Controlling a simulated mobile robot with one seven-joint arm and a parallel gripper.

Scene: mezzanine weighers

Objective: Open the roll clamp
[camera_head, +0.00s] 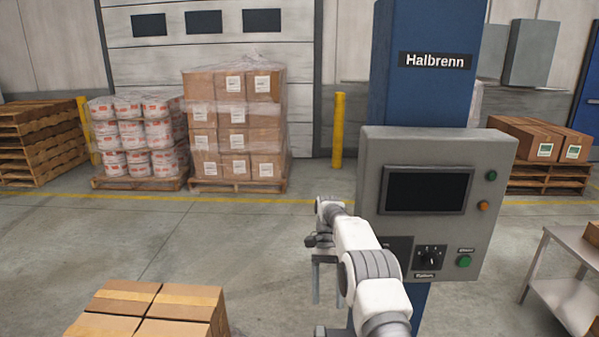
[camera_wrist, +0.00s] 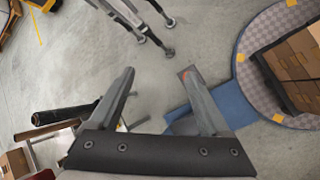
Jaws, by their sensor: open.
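I cannot pick out a roll clamp with certainty in either view. A grey control panel (camera_head: 440,150) on the blue Halbrenn column (camera_head: 425,25) has a dark screen (camera_head: 426,192), a black rotary knob (camera_head: 430,257) and a green button (camera_head: 464,261); the small labels are unreadable. My gripper (camera_wrist: 158,75) is open and empty in the wrist view, its two fingers apart above the floor. In the head view my arm stands in front of the panel's lower left and hides part of it. A dark roller-like bar (camera_wrist: 45,114) shows left of my gripper.
The wrist view shows a round turntable (camera_wrist: 250,45) with cartons (camera_wrist: 290,65) and a blue base part (camera_wrist: 240,98). The head view shows front cartons (camera_head: 150,300), wrapped pallets (camera_head: 235,125), a yellow post (camera_head: 338,130) and a metal table (camera_head: 565,240).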

